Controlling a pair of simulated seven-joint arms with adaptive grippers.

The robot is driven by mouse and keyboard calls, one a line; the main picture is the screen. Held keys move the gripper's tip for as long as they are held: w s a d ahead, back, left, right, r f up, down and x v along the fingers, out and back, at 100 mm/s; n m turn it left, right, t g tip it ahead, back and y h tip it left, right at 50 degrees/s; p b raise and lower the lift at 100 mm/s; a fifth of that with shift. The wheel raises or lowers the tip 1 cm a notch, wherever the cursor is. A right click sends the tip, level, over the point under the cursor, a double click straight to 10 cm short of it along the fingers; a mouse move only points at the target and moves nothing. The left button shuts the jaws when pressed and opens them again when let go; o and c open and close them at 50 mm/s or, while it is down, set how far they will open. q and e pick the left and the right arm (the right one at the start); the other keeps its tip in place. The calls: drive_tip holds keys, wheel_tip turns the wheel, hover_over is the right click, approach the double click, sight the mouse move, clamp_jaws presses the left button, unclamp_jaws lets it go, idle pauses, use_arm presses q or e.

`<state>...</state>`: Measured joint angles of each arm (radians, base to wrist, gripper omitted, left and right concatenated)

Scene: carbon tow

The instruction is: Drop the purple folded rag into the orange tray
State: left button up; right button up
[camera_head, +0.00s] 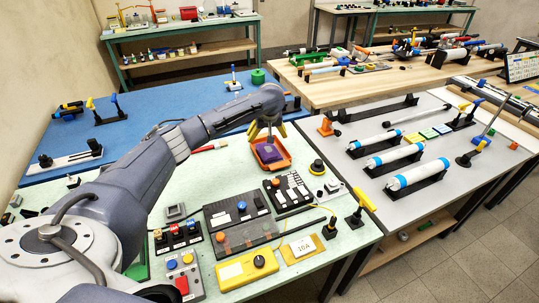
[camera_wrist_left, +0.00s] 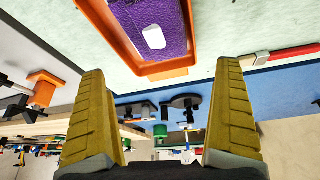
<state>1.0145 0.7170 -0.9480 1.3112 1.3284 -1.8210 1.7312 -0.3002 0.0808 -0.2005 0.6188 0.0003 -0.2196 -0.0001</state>
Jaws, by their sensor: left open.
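The purple folded rag (camera_head: 267,153) lies inside the orange tray (camera_head: 284,165) on the pale green table. In the left wrist view the rag (camera_wrist_left: 170,22) shows a white patch and sits within the rim of the tray (camera_wrist_left: 172,69). My left gripper (camera_head: 265,132) is just above the tray at its far side. Its two yellow fingers stand wide apart in the left wrist view (camera_wrist_left: 165,110), with nothing between them. The fingers are apart from the rag. My right gripper is not in view.
A red-handled tool (camera_head: 208,147) lies left of the tray. A black round knob (camera_head: 317,167) and a black switch panel (camera_head: 287,190) stand close on its right and front. A grey table with several white-and-blue cylinders (camera_head: 415,176) is to the right.

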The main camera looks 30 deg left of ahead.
use_arm(q)
drive_tip(key=v, duration=1)
